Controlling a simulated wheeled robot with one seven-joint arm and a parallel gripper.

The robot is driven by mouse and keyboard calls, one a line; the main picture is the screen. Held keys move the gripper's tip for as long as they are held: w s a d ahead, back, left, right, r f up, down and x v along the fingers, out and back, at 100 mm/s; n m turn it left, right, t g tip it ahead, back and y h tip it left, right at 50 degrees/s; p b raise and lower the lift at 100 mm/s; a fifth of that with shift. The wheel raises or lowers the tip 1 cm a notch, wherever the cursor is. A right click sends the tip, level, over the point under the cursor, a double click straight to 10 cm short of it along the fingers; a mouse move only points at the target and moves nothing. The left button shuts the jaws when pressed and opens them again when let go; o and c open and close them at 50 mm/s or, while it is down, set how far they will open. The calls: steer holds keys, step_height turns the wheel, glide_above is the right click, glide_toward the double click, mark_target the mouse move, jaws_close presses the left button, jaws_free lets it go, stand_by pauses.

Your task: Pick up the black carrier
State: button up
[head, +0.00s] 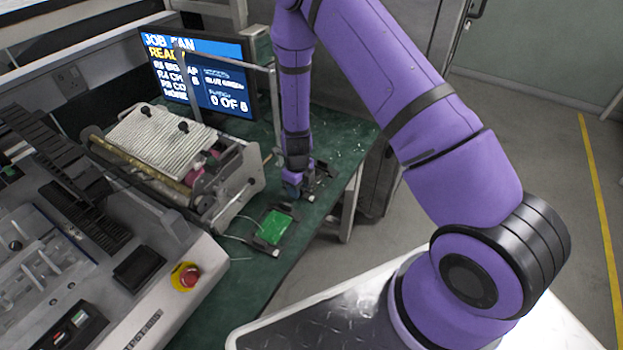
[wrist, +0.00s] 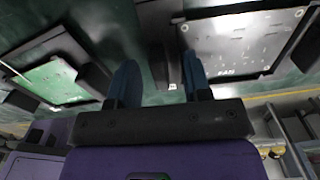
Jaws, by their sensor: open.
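Two dark carriers lie on the green bench. One black carrier (head: 262,246) holds a green circuit board (head: 274,226) in the head view; the board also shows at the left of the wrist view (wrist: 52,82). Another black carrier, with a grey plate (wrist: 238,42) in it, is at the upper right of the wrist view; in the head view only dark parts of it show beside my gripper. My gripper (head: 298,194) points down low over the bench, between the two carriers. In the wrist view its blue fingers (wrist: 160,80) are apart, with a dark edge visible beyond the gap. Contact cannot be told.
A roller machine (head: 165,145) stands left of my gripper, with a monitor (head: 205,80) behind it. A control panel with a red button (head: 186,276) is at the lower left. The bench's right edge drops to the floor, near a grey cabinet.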

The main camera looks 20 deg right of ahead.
jaws_close()
steer(key=shift+r, duration=0.1)
